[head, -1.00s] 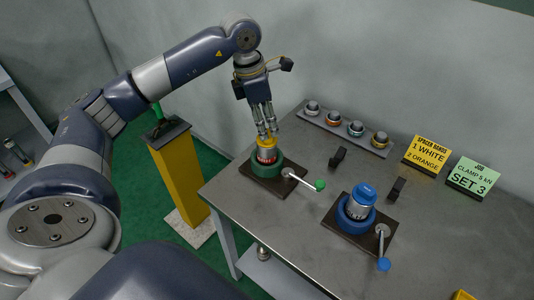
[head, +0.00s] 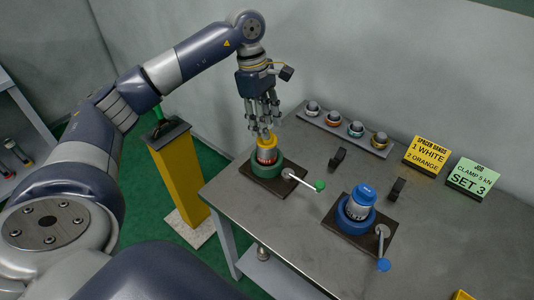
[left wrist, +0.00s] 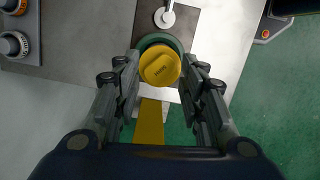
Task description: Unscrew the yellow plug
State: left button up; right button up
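In the left wrist view the yellow plug (left wrist: 160,66) lies between the two open fingers (left wrist: 161,74), with a gap visible on each side. My right gripper is not in view.
A blue vise (head: 346,222) holds a piece with a blue plug (head: 364,192). The green-knobbed handle (head: 304,182) sticks out right of the green vise. A rack (head: 333,127) of fittings and two signs stand at the back. A yellow pedestal (head: 178,185) stands left of the table.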

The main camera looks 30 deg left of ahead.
pick_arm(q)
jog(key=m+g, duration=0.1)
jog(key=m, duration=0.5)
jog(key=shift+w+d+m, duration=0.1)
jog(key=shift+m, duration=0.2)
jog(key=shift+a+b+x, duration=0.2)
jog(key=shift+b+x, duration=0.65)
jog(key=shift+x, duration=0.3)
jog(key=shift+w, duration=0.1)
jog(key=shift+d, duration=0.15)
